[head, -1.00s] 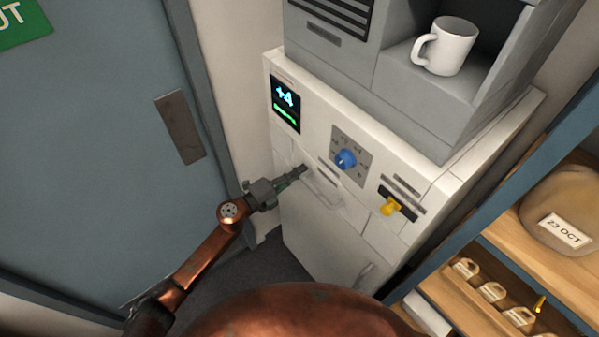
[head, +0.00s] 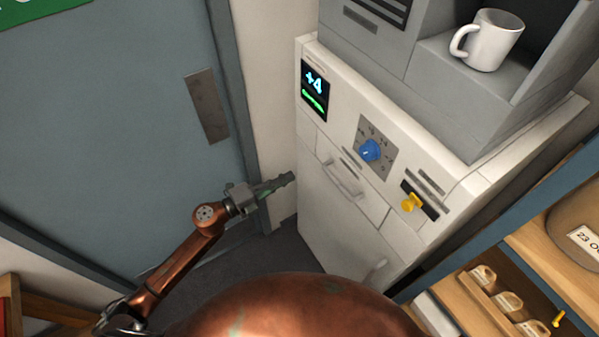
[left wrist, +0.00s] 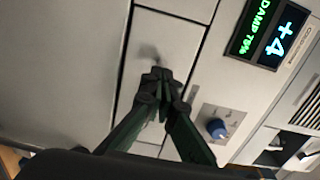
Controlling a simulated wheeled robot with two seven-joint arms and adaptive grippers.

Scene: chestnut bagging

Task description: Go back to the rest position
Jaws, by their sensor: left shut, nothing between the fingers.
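My left gripper (head: 284,181) is shut and empty. In the head view it is to the left of the white cabinet (head: 335,235), apart from the drawer handle (head: 342,181). In the left wrist view its fingertips (left wrist: 160,76) are together in front of the cabinet's white front (left wrist: 70,60). My right gripper is not in either view.
The cabinet has a +4 display (head: 314,91), a blue knob (head: 370,150) and a yellow switch (head: 411,203). A grey machine above holds a white mug (head: 492,40). A blue-grey door (head: 100,130) stands left. Wooden shelves (head: 545,245) are at right.

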